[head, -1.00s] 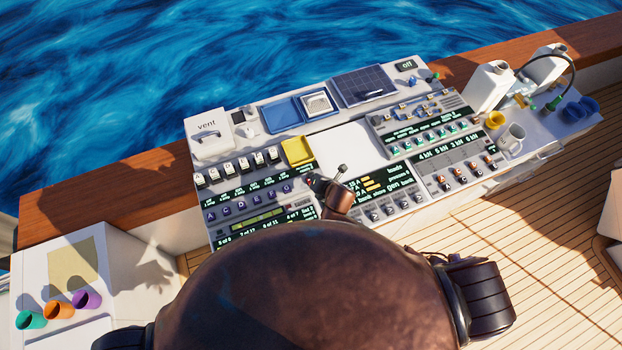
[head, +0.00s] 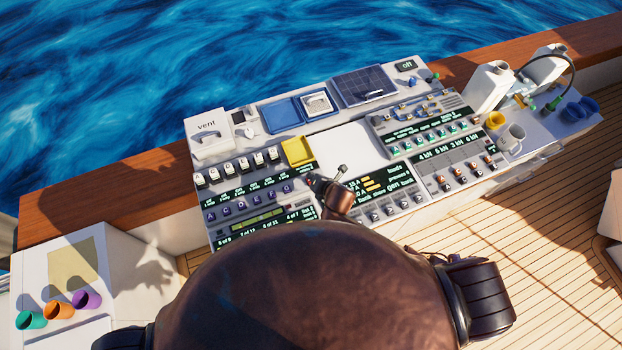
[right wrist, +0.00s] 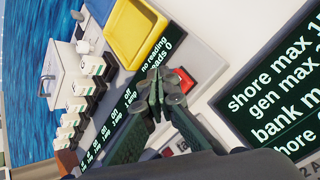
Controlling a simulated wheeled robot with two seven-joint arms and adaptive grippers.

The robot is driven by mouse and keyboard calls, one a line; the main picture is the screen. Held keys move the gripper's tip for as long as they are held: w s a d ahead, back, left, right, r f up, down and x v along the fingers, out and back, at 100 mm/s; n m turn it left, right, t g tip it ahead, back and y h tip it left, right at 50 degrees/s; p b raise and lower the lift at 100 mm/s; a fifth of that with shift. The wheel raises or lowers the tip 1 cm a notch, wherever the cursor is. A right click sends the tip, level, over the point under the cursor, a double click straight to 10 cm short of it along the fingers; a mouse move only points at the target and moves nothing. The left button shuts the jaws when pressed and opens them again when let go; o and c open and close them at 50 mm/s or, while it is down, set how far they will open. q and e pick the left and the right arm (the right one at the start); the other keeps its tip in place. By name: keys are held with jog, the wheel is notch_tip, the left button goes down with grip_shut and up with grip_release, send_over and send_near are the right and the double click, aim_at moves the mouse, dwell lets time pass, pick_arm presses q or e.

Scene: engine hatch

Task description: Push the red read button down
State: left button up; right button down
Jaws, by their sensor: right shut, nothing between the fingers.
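The red read button (right wrist: 187,79) shows in the right wrist view as a small red patch. It sits on the grey panel beside the dark display reading "no reading, reads 0". My right gripper (right wrist: 172,88) is shut and empty, with its fingertips over the button. They hide most of it, and I cannot tell whether they touch it. In the head view my right gripper (head: 317,183) reaches the middle of the console, and the button cannot be made out there. My left gripper is not in view.
Another red part (right wrist: 181,148) shows beside the fingers in the right wrist view. A yellow tray (head: 298,151) and white switches (head: 243,164) are close by. A dark display (head: 377,186) lies to the right. The blank white panel (head: 348,146) behind is clear.

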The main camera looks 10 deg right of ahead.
jog(key=shift+f, duration=0.35)
jog(key=shift+f+b, duration=0.35)
jog(key=shift+f, duration=0.5)
dwell(0.9)
jog(key=shift+r, duration=0.1)
jog(key=shift+r+p, duration=1.15)
jog(key=shift+p, duration=0.25)
notch_tip(320, 180, up, 3)
jog(key=p, duration=0.3)
jog(key=shift+r, duration=1)
